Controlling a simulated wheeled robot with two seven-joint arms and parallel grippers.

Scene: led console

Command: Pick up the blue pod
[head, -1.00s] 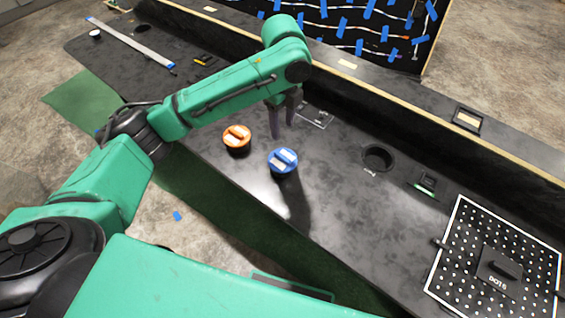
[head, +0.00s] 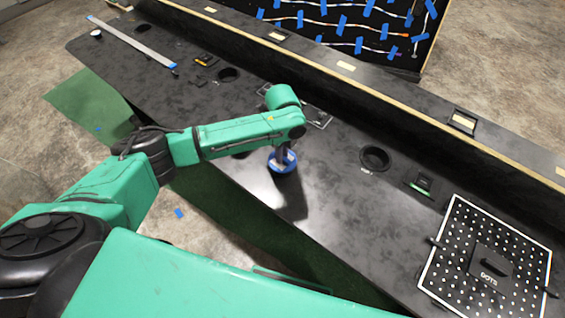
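The blue pod (head: 283,166) is a round puck with a blue top, standing on the dark console (head: 330,205) in the middle of the head view. My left gripper (head: 284,152) points down at the blue pod from above, its fingertips at the pod's top. The wrist covers much of the fingers, so I cannot tell whether they are closed on the pod. The orange pod seen earlier is now hidden behind my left forearm; only a dark edge shows below the arm. My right gripper is not in view.
To the right are an empty round socket (head: 374,158), a small switch (head: 421,186) and a white-dotted board (head: 487,262). Another round socket (head: 228,74) lies behind the arm. A raised ledge (head: 400,112) runs along the console's back. The console surface in front of the pod is clear.

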